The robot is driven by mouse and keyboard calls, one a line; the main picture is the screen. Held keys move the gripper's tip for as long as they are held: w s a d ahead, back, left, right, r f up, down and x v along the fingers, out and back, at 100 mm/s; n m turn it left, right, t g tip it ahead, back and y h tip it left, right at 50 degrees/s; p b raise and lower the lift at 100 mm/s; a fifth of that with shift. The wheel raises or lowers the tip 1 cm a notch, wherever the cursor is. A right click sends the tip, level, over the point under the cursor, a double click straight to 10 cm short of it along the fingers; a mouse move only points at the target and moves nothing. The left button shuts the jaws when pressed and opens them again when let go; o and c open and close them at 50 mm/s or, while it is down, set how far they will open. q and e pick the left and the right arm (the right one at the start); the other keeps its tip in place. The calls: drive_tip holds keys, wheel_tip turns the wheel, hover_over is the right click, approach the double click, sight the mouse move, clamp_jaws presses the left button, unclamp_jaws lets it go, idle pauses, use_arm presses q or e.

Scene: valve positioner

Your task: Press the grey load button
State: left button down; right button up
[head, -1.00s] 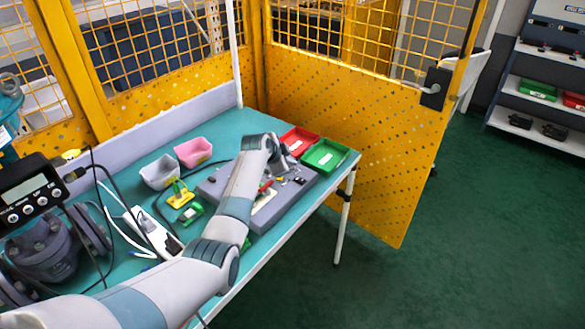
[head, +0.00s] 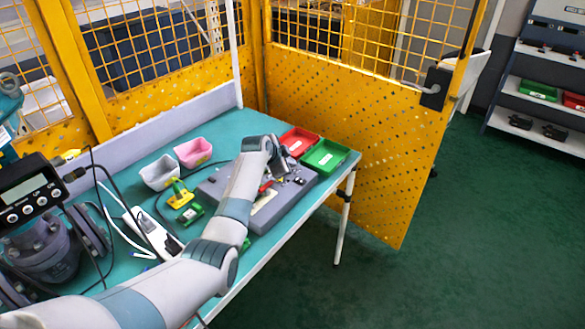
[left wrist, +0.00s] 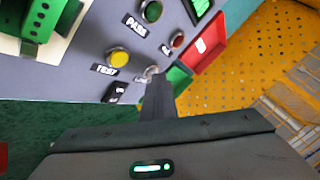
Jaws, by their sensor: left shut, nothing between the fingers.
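A grey control panel box (head: 258,212) lies on the teal table, partly covered by my left arm. In the left wrist view, the panel face (left wrist: 75,75) carries a yellow button (left wrist: 118,57) labelled TEST, a green button (left wrist: 151,11) and a small red one (left wrist: 178,39). A small grey metallic piece (left wrist: 150,72) shows at the tip of my left gripper (left wrist: 157,80). I cannot tell whether it is the load button or whether the fingertips touch it. My left gripper is shut and empty, low over the panel's far side in the head view (head: 279,170). My right gripper is out of view.
A red tray (head: 299,141) and a green tray (head: 325,156) sit beyond the panel. Pink (head: 193,153) and grey (head: 160,172) bins, a yellow clamp-like part (head: 180,194) and loose cables lie to its left. A yellow mesh fence (head: 350,140) stands behind the table.

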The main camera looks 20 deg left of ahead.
use_arm(q)
drive_tip(key=shift+r+p, duration=0.65)
drive_tip(key=shift+r, duration=0.1)
wheel_tip(320, 180, up, 5)
drive_tip(key=p, duration=0.4)
idle(0.9)
